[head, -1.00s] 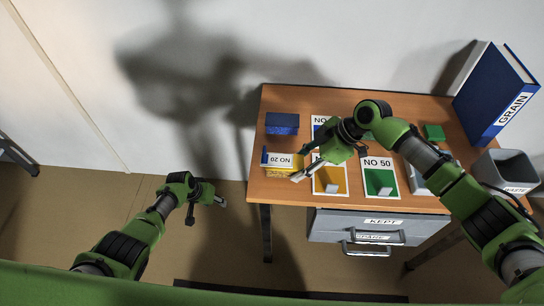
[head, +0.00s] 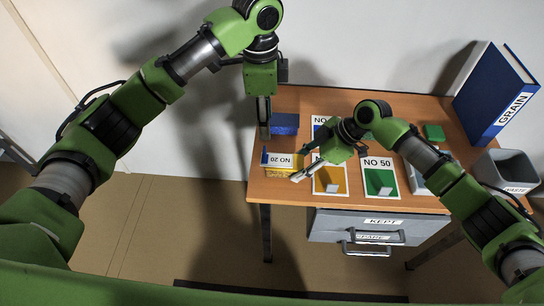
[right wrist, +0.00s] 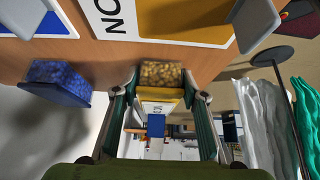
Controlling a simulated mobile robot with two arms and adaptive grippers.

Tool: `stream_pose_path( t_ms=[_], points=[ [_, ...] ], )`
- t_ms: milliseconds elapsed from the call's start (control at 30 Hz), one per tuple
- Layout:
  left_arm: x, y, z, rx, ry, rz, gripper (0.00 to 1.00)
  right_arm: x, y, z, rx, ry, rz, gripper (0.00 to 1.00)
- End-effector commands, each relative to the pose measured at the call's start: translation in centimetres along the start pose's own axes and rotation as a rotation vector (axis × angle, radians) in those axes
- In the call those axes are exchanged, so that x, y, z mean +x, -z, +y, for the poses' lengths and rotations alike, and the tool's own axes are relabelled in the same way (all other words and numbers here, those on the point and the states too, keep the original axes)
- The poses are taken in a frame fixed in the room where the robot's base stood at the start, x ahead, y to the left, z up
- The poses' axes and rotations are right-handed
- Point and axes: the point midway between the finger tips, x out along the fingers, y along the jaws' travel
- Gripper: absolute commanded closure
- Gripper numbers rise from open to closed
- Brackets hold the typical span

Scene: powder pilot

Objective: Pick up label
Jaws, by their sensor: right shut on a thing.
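A yellow block (head: 285,172) with a rough granular face lies at the left front of the desk. A white label (head: 279,160) with upside-down NO 20 and a blue end sits on it. My right gripper (head: 297,176) is at the block's right side. In the right wrist view its fingers (right wrist: 158,98) are on both sides of the yellow block (right wrist: 162,74), shut on it. My left gripper (head: 264,132) points down at the desk's left edge, beside the blue block (head: 285,123); its fingers overlap, so its opening cannot be told.
Cards lie on the desk (head: 430,203), one marked NO 50 (head: 380,163). A green block (head: 434,132), a blue GRAIN binder (head: 495,90) and a grey WASTE bin (head: 508,170) are at the right. A drawer marked KEPT (head: 375,228) is below the desktop.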

Motion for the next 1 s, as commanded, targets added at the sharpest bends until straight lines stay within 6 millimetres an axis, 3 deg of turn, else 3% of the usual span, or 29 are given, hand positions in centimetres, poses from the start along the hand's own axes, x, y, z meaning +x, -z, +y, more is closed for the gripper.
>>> stream_pose_path(
  t_ms=[100,400,633,1000],
  points=[
    [0.4,-0.2,0.7,0.040,-0.002,-0.032,0.58,0.0,0.1,0.0,-0.001,-0.001,0.002,1.00],
    [5.3,-0.3,0.8,0.042,-0.003,-0.034,0.58,-0.1,0.1,0.0,-0.001,-0.001,0.002,1.00],
    [7.1,-0.5,0.7,0.039,-0.001,-0.033,0.58,-0.1,0.1,0.0,-0.001,-0.001,0.002,1.00],
    [11.6,-0.8,0.6,0.040,0.000,-0.031,0.58,-0.1,0.1,0.0,-0.001,-0.001,0.002,1.00]
  ],
)
